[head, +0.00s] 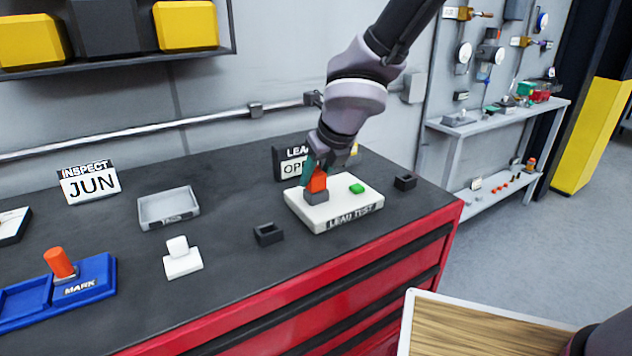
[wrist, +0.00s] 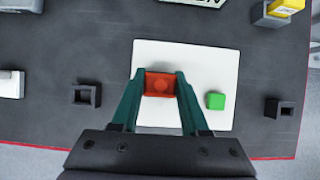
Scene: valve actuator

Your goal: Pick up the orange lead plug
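The orange lead plug (head: 318,183) stands upright at a grey socket (head: 316,197) on the white LEAD TEST block (head: 345,211). In the wrist view the plug (wrist: 160,84) sits between the teal fingers of my gripper (wrist: 161,80). The fingers lie close against its left and right sides, with no clear gap, so my gripper looks shut on it. In the head view my gripper (head: 315,172) reaches down from above and partly covers the plug. The plug looks low at the socket; its lower end is hidden.
A green button (head: 357,188) is on the block, right of the plug. Small black holders stand left (head: 268,234) and right (head: 405,181) of the block. A sign (head: 290,164) stands behind it. A grey tray (head: 168,207) and blue MARK tray (head: 95,278) lie further left.

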